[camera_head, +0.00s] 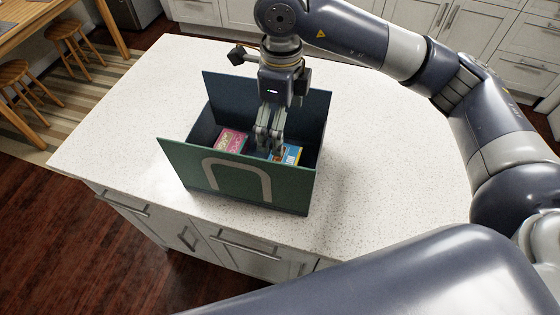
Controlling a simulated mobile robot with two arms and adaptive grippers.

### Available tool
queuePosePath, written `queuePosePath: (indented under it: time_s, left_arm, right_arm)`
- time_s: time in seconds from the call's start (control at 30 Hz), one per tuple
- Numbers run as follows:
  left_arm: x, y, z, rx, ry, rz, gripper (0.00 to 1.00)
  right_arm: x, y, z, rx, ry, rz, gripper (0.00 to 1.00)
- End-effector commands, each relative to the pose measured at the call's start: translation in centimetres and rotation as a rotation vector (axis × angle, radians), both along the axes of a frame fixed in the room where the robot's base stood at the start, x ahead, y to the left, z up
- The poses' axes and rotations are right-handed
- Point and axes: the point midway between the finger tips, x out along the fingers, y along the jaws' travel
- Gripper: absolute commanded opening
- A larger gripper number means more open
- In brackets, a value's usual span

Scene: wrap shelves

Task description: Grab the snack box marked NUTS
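A dark green open box (186,167) with a pale arch on its front stands on the white counter. Inside it lie a pink box (231,141) on the left and a blue and yellow box (291,154) on the right. Lettering on both is too small to read, so I cannot tell which is marked NUTS. My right gripper (270,149) points down into the green box, between these two, close to the blue and yellow one. Its fingertips are partly hidden by the front wall, and its grip is unclear. My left gripper is out of view.
The speckled counter (390,190) is clear around the green box. Wooden stools (66,30) and a table stand at the upper left. White cabinets line the back. My arm links cover much of the right side and bottom.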

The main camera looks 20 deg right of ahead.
Motion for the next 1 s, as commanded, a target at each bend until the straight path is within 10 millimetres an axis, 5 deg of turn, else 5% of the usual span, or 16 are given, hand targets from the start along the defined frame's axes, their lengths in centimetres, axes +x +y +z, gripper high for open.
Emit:
queuePosePath:
  time_s: [0.3, 1.0]
  left_arm:
    - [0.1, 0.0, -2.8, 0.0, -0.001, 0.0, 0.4]
    - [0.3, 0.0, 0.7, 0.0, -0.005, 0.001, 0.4]
  right_arm:
    - [0.0, 0.0, -3.1, 0.0, 0.001, 0.0, 1.0]
    - [-0.1, -0.6, -11.0, -0.002, 0.006, -0.002, 1.0]
